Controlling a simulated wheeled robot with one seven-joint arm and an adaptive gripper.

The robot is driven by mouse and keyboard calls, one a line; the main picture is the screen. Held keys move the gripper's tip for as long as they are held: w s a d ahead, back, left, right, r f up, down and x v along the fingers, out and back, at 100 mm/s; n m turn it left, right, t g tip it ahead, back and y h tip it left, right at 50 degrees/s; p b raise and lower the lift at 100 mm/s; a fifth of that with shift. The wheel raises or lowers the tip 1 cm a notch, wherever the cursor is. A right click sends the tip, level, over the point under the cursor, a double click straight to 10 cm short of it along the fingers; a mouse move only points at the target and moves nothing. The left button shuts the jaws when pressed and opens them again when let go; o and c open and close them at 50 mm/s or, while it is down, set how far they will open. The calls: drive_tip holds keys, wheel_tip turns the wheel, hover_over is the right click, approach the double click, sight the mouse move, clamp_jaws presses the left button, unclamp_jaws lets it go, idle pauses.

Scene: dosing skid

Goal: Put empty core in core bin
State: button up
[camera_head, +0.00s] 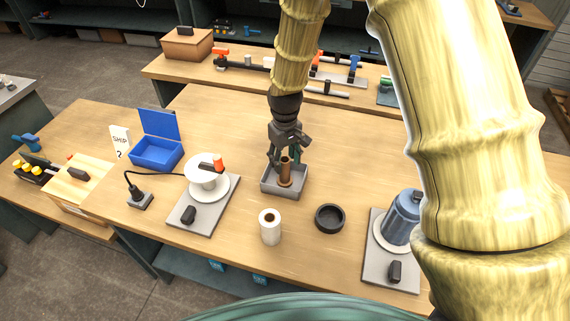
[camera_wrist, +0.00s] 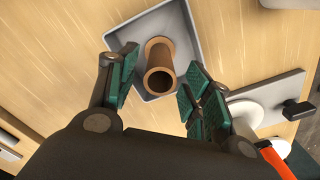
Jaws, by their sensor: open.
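The empty core is a brown cardboard tube (camera_head: 285,173), standing inside a grey square bin (camera_head: 283,192) near the middle of the table. In the wrist view the core (camera_wrist: 159,68) shows its hollow end, inside the grey bin (camera_wrist: 193,48). My gripper (camera_head: 283,160) is over the bin. In the wrist view its green-padded fingers (camera_wrist: 158,88) are spread on either side of the core, with gaps visible between pads and tube. The core looks upright or slightly tilted; its lower end is hidden by the bin wall in the head view.
A white roll (camera_head: 270,227) and a black ring (camera_head: 329,218) stand in front of the bin. A spool device (camera_head: 205,180) is to the left, with an open blue box (camera_head: 157,150) behind it. A blue-grey canister (camera_head: 402,220) sits on a plate at right. Bare table lies behind the bin.

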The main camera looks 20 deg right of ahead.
wheel_tip(320, 180, up, 10)
drive_tip(key=b, duration=0.2)
drive_tip(key=shift+f, duration=0.2)
